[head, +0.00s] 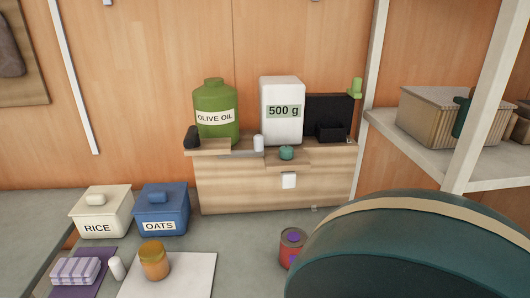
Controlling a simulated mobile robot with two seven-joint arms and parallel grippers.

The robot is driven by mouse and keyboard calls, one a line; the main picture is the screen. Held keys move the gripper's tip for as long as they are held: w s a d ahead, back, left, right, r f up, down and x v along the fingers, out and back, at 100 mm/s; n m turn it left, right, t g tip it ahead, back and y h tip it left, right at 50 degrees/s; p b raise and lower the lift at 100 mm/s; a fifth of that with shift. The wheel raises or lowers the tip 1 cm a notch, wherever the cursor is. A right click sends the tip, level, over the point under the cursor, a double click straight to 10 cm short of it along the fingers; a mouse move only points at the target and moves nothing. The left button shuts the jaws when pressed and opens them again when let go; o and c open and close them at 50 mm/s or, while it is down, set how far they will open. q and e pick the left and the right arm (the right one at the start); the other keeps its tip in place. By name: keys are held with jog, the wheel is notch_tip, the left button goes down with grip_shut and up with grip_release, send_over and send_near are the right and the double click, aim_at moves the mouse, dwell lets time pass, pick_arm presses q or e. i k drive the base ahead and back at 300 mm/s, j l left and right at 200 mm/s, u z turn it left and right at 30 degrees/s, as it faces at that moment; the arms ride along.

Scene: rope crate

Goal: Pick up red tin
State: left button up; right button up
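The red tin (286,250) stands upright on the grey counter, right of centre and in front of the wooden drawer unit. It has a purple patch on its side and a dark grey top with a purple spot. Its lower right part is hidden behind a large dark teal rounded shape at the bottom right, which may be part of my own arm. Neither my left nor my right gripper shows in the head view.
A white board (190,280) with an amber jar (154,262) lies left of the tin. Further left are the rice box (100,212), the blue oats box (161,212) and an egg tray (75,271). The drawer unit (235,185) stands behind. A white shelf post (485,100) rises at right.

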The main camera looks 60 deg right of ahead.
aim_at(293, 240)
jog(key=l+z, duration=0.1)
jog(key=z, duration=0.3)
jog(key=k+l+z, duration=0.1)
jog(key=z, duration=0.35)
jog(key=l+z, duration=0.15)
jog(key=z, duration=0.25)
jog(key=k+l+z, duration=0.1)
jog(key=z, duration=0.35)
